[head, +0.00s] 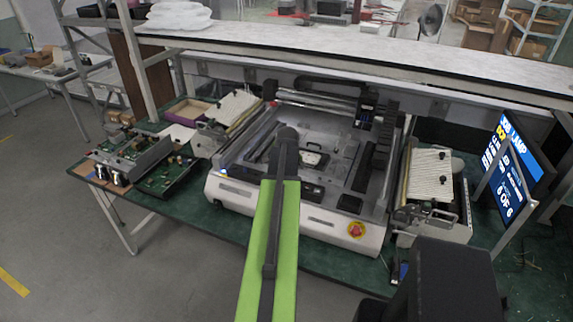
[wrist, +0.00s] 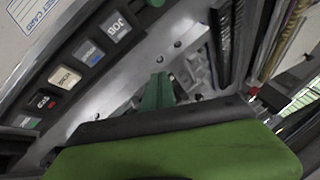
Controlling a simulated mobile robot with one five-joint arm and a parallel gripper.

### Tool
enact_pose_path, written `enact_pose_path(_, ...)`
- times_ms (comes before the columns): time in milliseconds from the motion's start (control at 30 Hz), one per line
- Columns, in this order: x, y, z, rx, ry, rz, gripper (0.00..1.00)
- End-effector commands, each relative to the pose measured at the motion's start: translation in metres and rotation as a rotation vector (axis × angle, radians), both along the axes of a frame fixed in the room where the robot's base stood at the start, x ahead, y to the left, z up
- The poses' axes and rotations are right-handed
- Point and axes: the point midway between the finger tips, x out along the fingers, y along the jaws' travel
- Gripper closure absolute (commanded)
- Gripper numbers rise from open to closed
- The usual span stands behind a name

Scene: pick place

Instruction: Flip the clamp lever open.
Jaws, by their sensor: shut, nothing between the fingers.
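A white-framed machine (head: 225,190) with an open grey bed stands on the green bench. My arm reaches over its front edge into the bed. In the wrist view my gripper (wrist: 158,80) shows as a narrow dark green tip, shut and empty, above metal parts of the bed. In the head view its fingertips are hidden behind my arm. A small pale fixture (head: 313,158) with dark parts sits in the bed just right of my arm's end. I cannot make out the clamp lever for certain in either view, nor whether my gripper touches anything.
A row of labelled buttons (wrist: 90,52) lies left of my gripper in the wrist view. A red stop button (head: 356,230) is on the machine's front right. A crossbar (head: 320,83) spans the back. Green circuit boards (head: 165,178) lie left; a lit screen (head: 510,170) stands right.

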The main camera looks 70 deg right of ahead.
Motion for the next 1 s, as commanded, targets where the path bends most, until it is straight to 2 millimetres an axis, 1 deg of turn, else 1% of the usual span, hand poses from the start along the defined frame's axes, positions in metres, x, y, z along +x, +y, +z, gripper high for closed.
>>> enact_pose_path(67,0.0,0.0,0.0,0.0,0.0,0.0,1.0)
enact_pose_path(167,0.0,0.008,0.002,0.0,-0.001,0.002,1.0)
enact_pose_path(267,0.0,0.026,0.006,0.0,0.0,0.003,1.0)
enact_pose_path(333,0.0,0.043,0.01,0.0,0.0,0.005,1.0)
enact_pose_path(367,0.0,0.05,0.013,0.0,0.0,0.005,1.0)
enact_pose_path(400,0.004,0.05,0.031,-0.001,0.0,0.004,1.0)
enact_pose_path(433,0.005,0.053,0.039,0.0,0.001,0.004,1.0)
enact_pose_path(500,0.01,0.06,0.053,0.0,0.0,0.002,1.0)
enact_pose_path(633,0.018,0.073,0.075,-0.001,0.0,0.001,1.0)
enact_pose_path(700,0.022,0.078,0.083,0.0,0.001,0.001,1.0)
enact_pose_path(800,0.027,0.084,0.09,0.0,0.0,0.002,1.0)
enact_pose_path(1000,0.03,0.087,0.091,0.0,-0.001,0.003,1.0)
